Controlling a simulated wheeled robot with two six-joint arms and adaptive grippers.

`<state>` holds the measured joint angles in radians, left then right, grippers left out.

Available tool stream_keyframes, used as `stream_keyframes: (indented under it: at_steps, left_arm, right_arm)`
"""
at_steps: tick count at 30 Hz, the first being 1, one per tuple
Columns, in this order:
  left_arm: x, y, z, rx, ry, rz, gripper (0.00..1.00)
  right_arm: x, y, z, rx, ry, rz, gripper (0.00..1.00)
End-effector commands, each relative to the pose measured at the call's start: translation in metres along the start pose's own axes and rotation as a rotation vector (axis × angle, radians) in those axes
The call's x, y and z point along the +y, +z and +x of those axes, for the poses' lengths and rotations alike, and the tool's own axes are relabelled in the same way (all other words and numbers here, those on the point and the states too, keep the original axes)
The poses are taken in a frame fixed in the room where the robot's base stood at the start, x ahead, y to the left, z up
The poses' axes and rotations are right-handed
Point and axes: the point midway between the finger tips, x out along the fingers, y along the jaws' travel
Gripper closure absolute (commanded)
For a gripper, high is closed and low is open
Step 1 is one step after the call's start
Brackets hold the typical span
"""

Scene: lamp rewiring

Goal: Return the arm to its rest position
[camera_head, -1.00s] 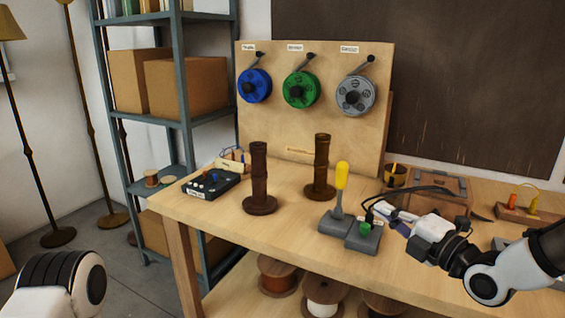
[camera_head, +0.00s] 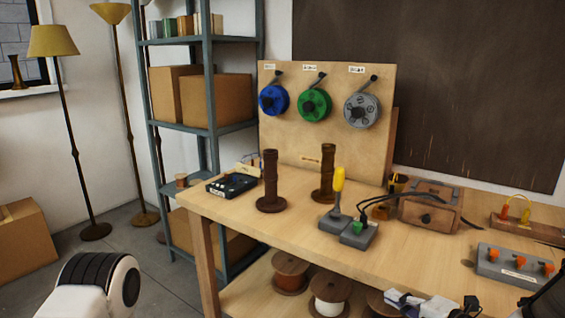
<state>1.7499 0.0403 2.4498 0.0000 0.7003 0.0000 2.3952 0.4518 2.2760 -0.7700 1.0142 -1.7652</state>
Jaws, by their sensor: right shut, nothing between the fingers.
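My right gripper (camera_head: 404,299) is low in the picture, in front of the table's front edge, with its fingers pointing left. It is shut with nothing in it and is apart from the things on the table. The rest of my right arm is mostly cut off by the bottom right of the frame. A rounded white and black part of my left arm (camera_head: 98,285) shows at the bottom left. My left gripper is out of the frame.
The wooden workbench (camera_head: 240,217) holds two brown posts, a grey base (camera_head: 359,234) with a green piece, a yellow-handled tool (camera_head: 339,181), a wooden box (camera_head: 430,205) and a grey block with orange knobs (camera_head: 515,265). Spools (camera_head: 290,272) lie on the shelf below.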

Motion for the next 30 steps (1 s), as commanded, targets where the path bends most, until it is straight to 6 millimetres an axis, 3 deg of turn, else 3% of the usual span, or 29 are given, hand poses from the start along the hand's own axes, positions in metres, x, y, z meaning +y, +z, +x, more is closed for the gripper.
stream_keyframes:
  at_steps: [5,8,12,15,18,22,25,30]
  left_arm:
    - [0.0,0.0,-0.017,0.0,0.0,0.0,0.5]
    - [0.0,0.0,-0.028,0.0,0.0,0.0,0.5]
    - [0.0,0.0,-0.043,0.0,0.0,0.0,0.5]
    - [0.0,0.0,-0.051,0.0,0.0,0.0,0.5]
    - [0.0,0.0,-0.05,0.0,0.0,0.0,0.5]
    - [0.0,0.0,-0.048,-0.001,0.0,0.0,0.5]
    - [0.0,0.0,-0.048,-0.001,0.0,0.0,0.5]
    - [0.0,0.0,-0.048,-0.001,0.0,0.0,0.5]
  right_arm:
    - [-0.082,-0.031,-0.002,0.019,-0.231,0.097,1.0]
    - [-0.147,-0.059,-0.018,-0.004,-0.427,0.254,1.0]
    - [-0.243,-0.105,-0.073,-0.167,-0.755,0.615,1.0]
    - [-0.294,-0.135,-0.128,-0.432,-0.953,0.935,1.0]
    - [-0.317,-0.144,-0.168,-0.787,-0.993,1.252,1.0]
    - [-0.323,-0.138,-0.191,-1.171,-0.864,1.59,1.0]
    - [-0.324,-0.137,-0.195,-1.308,-0.781,1.732,1.0]
    - [-0.324,-0.138,-0.195,-1.341,-0.752,1.777,1.0]
